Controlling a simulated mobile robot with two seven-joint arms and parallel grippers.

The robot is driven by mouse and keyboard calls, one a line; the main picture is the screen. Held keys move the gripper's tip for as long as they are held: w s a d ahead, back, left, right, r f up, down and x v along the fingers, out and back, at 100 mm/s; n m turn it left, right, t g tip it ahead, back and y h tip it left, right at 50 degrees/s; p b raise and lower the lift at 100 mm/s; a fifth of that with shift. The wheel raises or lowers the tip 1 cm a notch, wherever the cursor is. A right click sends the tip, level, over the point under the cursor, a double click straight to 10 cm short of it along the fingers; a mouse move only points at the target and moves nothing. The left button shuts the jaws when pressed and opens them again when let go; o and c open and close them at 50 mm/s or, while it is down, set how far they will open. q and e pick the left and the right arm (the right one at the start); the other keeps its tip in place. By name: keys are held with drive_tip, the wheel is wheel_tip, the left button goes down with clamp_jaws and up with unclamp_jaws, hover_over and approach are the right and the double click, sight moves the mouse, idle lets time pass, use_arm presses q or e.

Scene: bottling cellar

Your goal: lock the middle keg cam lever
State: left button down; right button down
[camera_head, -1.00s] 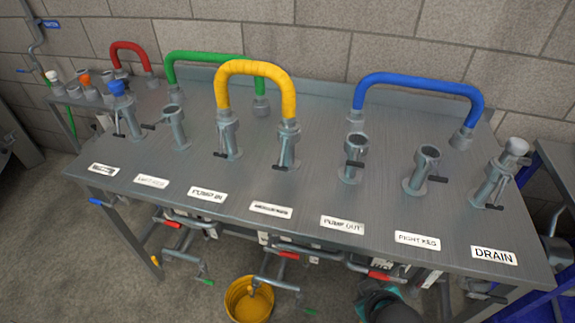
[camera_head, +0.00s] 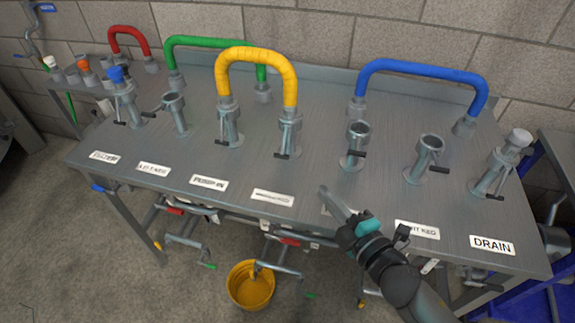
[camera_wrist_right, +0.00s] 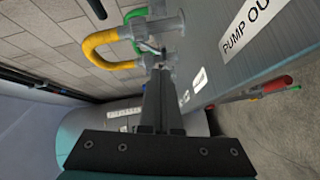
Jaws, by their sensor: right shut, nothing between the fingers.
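The middle keg port (camera_head: 289,135) is a grey upright fitting in the head view, with one end of the yellow hose (camera_head: 257,56) seated on it. Its dark cam lever (camera_head: 282,156) sits low on the port and points left. The label in front of it (camera_head: 272,197) is too blurred to read. My right gripper (camera_head: 326,191) is shut and empty, above the table front, right of that label and apart from the lever. In the right wrist view, its fingers (camera_wrist_right: 160,78) point toward the yellow hose (camera_wrist_right: 98,46) and grey fittings. My left gripper is out of view.
The pump-in port (camera_head: 229,130) stands left, at the yellow hose's other end. The open pump-out port (camera_head: 357,150) stands right, near my gripper. A blue hose (camera_head: 420,71) arches behind. A yellow bucket (camera_head: 250,287) is on the floor.

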drive_tip(key=n+y, duration=0.1)
drive_tip(key=a+n+y, duration=0.1)
drive_tip(key=s+a+n+g+y, duration=0.1)
drive_tip(key=shift+s+a+f+n, duration=0.1)
drive_tip(key=shift+a+f+n, duration=0.1)
drive_tip(key=shift+f+n, duration=0.2)
drive_tip(key=shift+a, duration=0.15)
drive_tip(key=b, duration=0.1)
approach(276, 157)
drive_tip(key=a, duration=0.2)
drive_tip(key=w+a, duration=0.1)
drive_tip(key=shift+a, duration=0.35)
drive_tip(key=w, duration=0.1)
drive_tip(key=w+b, duration=0.1)
drive_tip(key=shift+w+d+f, duration=0.2)
drive_tip(key=shift+w+d, duration=0.05)
drive_tip(key=shift+w, duration=0.65)
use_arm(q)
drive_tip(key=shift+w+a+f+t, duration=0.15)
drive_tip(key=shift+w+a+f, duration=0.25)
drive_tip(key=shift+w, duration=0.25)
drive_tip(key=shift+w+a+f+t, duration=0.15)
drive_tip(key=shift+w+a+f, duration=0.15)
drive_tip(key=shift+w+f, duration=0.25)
